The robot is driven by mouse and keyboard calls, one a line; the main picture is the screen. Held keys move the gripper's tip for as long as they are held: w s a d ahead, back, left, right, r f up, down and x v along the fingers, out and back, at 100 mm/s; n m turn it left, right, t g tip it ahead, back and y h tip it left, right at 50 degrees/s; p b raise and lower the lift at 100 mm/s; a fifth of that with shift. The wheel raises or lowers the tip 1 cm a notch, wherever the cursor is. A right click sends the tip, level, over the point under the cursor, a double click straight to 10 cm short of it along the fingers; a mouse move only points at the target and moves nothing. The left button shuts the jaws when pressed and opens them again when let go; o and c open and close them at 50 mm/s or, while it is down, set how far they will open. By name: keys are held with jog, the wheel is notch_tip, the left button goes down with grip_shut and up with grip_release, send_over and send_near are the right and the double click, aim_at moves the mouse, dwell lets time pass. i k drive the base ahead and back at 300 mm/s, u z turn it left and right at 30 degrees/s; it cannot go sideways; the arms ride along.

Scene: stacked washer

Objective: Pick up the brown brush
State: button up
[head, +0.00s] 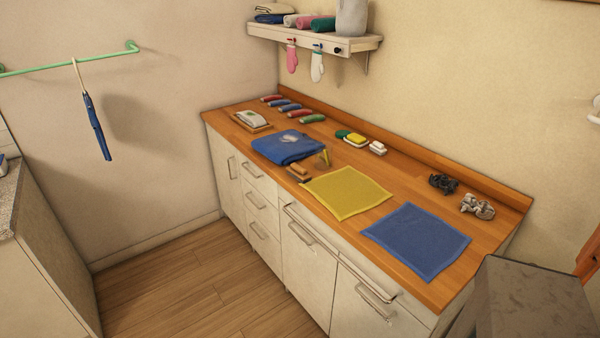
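A small brown brush-like item (299,172) lies near the front edge of the wooden counter (290,205). It sits just in front of a folded blue cloth (287,148) and at the left corner of a flat yellow cloth (347,192). It is small in the picture, so its bristles cannot be made out. A small yellowish upright item (325,157) stands close behind it, to the right. My gripper is not in view.
A flat blue cloth (417,240), a dark crumpled item (443,184) and a grey one (477,206) lie to the right. Sponges (356,139) and several rolled cloths lie at the back. A shelf (318,41) hangs above. Wooden floor (200,300) is clear in front.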

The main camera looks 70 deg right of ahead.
aim_at(295, 171)
jog(key=u, duration=0.05)
jog(key=i, duration=1)
jog(key=z, duration=0.05)
